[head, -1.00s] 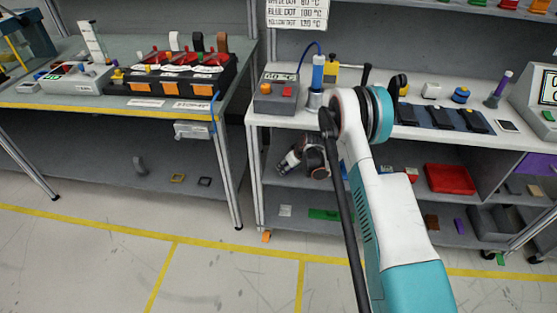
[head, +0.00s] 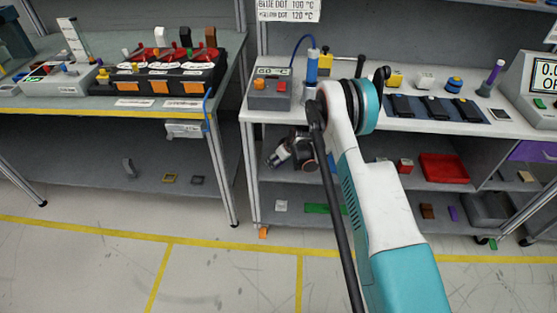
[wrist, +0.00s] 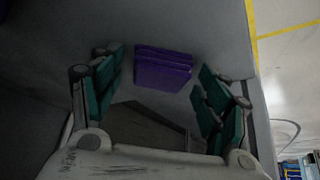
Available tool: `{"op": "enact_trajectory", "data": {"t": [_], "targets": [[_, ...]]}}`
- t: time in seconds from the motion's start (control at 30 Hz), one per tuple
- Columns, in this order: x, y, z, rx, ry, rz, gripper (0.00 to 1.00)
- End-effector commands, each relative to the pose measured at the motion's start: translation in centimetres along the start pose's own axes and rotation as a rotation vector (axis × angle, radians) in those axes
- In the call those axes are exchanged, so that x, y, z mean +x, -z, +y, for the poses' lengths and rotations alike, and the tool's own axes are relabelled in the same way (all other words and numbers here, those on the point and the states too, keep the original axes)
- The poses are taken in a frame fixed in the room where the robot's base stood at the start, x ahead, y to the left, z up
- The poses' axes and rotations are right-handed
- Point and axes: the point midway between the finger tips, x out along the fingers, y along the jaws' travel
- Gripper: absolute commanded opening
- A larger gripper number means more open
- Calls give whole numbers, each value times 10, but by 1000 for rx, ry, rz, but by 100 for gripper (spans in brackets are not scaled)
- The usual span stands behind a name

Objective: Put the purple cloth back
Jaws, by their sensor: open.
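A folded purple cloth (wrist: 163,66) shows in the wrist view, lying as a flat stack of layers on a grey surface. My gripper (wrist: 160,92) is open, with teal pads on both sides of the cloth's line. The cloth lies ahead between the fingers, and no touch is visible. In the head view my arm reaches to the right-hand bench, and a dark and white part at its end shows below the bench top. I cannot tell fingers there. A small purple piece (head: 453,213) lies on the lower shelf; whether it is the same cloth is unclear.
The bench top (head: 415,138) carries a temperature box (head: 268,93), a blue-handled tool (head: 312,68) and black pads. Below are a red tray (head: 444,168), a purple drawer front (head: 533,152) and a grey bin (head: 488,208). The floor in front is clear.

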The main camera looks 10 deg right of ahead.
Motion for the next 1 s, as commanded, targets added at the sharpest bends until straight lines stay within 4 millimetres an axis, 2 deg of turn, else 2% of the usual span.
{"op": "enact_trajectory", "data": {"t": [0.17, 0.3, 0.7, 0.9, 1.0], "targets": [[-3, 2, 0, 0, 0, 0, 69], [-18, 3, 0, 0, 0, 0, 69], [-59, -71, 2, 2, -1, 1, 69], [-71, -95, 2, 1, -1, 0, 69], [-74, -101, 1, 1, 0, 0, 69]]}}
